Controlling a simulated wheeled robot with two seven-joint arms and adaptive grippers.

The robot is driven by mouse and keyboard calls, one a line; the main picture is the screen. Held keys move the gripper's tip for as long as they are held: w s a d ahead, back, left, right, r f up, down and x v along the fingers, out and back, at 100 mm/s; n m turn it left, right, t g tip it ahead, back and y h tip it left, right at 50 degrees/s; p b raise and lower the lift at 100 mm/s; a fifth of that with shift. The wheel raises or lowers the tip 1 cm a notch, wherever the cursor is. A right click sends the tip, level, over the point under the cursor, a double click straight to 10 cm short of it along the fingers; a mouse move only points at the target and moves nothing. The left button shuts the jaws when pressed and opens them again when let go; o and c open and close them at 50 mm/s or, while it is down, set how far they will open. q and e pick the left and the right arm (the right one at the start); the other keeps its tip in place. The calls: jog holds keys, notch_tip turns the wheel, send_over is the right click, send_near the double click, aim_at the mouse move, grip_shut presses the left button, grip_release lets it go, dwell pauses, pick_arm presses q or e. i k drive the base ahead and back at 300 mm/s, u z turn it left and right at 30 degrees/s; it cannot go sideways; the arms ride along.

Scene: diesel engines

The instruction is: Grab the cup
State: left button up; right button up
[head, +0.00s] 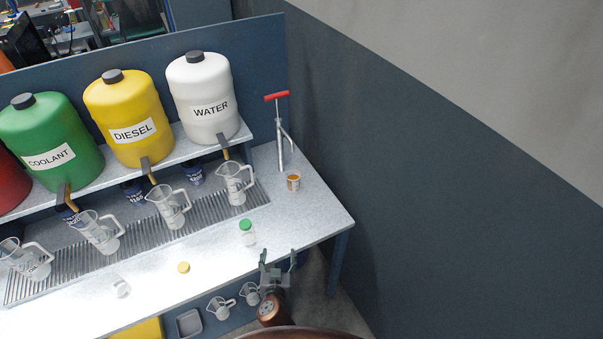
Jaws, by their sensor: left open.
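Several clear jugs with handles stand in a row on the drip grate, one (235,184) below the white WATER container and another (168,207) below the yellow DIESEL one. A small clear cup-like container (121,288) stands at the front left of the bench. A small brown can or cup with an orange top (293,183) stands near the back right. A clear jar with a green lid (247,233) stands near the front edge. My left gripper (278,258) is open and empty, at the bench's front edge, right of and nearer than the green-lidded jar. My right gripper is not in view.
The bench (308,215) has free room at its right end. A hand pump with a red handle (281,130) stands at the back. A yellow lid (183,267) lies near the front. More jugs (220,307) sit below the bench. A dark wall (450,220) rises at right.

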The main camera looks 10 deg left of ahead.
aim_at(293, 176)
jog(key=i, duration=1.15)
jog(key=u, duration=0.1)
